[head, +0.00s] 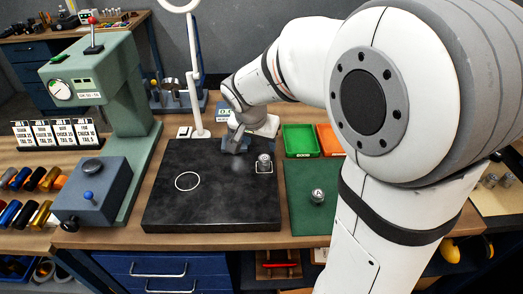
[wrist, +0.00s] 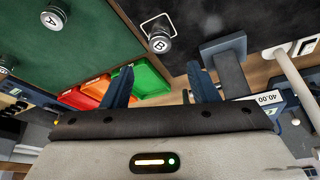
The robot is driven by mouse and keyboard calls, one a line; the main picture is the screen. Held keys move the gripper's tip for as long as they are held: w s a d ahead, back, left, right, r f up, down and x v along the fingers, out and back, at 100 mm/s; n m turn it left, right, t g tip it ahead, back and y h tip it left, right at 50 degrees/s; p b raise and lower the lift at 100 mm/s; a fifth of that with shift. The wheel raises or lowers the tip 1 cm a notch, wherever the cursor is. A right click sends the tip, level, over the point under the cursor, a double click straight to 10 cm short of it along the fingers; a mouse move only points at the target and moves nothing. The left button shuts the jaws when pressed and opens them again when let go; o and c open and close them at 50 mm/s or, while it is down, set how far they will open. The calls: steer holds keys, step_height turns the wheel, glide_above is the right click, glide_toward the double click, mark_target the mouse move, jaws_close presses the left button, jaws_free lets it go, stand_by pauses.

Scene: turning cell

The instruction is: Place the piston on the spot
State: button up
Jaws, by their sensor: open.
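Two metal pistons stand upright. The piston marked B (head: 264,163) is on the black plate (head: 165,215), inside a white square outline. The piston marked A (head: 317,196) is on the green mat (head: 300,222) to the right. A white circle (head: 187,181) is drawn on the left of the plate, with nothing on it. In the wrist view, piston B (wrist: 160,40) is beyond the fingertips and piston A (wrist: 53,18) is at upper left. My gripper (wrist: 160,80) is open and empty. In the head view it is near the plate's back edge, its fingers hard to make out.
A green bin (head: 299,140) and an orange bin (head: 328,139) stand behind the mat. A gauge with a display (head: 225,114) and a white lamp post (head: 194,80) stand behind the plate. A green press (head: 115,120) is at left. The plate's left half is clear.

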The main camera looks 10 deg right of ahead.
steer(key=s+d+r+n+y, duration=0.2)
steer(key=s+n, duration=0.4)
steer(key=s, duration=1.3)
steer(key=shift+s+d+r+n, duration=0.15)
steer(key=shift+s+n, duration=0.25)
